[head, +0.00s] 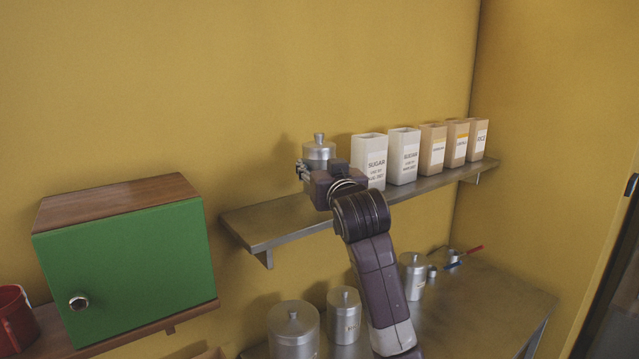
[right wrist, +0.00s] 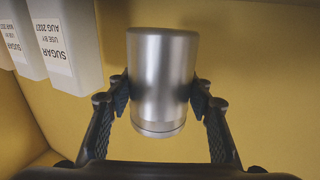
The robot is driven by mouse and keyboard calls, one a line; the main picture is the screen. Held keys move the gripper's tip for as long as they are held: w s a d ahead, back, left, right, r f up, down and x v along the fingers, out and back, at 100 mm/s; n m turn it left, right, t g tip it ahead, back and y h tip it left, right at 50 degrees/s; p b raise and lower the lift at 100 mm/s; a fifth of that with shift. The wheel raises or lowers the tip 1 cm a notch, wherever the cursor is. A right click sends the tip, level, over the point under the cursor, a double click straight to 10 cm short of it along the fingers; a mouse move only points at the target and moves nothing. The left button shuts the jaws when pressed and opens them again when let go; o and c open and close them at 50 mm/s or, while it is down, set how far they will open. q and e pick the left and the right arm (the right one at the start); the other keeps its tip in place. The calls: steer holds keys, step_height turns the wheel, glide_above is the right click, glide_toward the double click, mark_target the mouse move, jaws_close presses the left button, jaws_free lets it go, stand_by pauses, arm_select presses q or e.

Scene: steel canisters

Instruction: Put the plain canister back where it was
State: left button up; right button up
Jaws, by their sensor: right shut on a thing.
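The plain canister (head: 319,150) is brushed steel with a knobbed lid and no label showing. It is upright at the upper shelf's left part, left of the white sugar cartons. My right gripper (head: 318,174) is shut on it. In the right wrist view, which is upside down, the canister (right wrist: 160,80) sits between both finger pads of the right gripper (right wrist: 160,98). My arm and gripper hide its base in the head view, so I cannot tell whether it touches the shelf. My left gripper is not in view.
The upper metal shelf (head: 265,227) is bare at its left end. Sugar cartons (head: 369,160) and tan cartons (head: 432,150) line its right part. Several steel canisters (head: 293,330) stand on the counter below. A green-doored cabinet (head: 130,270) is at left.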

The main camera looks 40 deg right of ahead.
steer(key=shift+f, duration=2)
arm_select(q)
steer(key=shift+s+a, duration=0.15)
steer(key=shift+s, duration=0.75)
arm_select(e)
steer(key=shift+f, duration=0.15)
steer(key=o, duration=1.3)
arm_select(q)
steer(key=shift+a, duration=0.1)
arm_select(e)
steer(key=shift+o, duration=0.2)
arm_select(q)
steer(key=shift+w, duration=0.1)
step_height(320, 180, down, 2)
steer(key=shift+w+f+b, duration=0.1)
steer(key=shift+b, duration=1)
arm_select(e)
steer(key=v, duration=1.2)
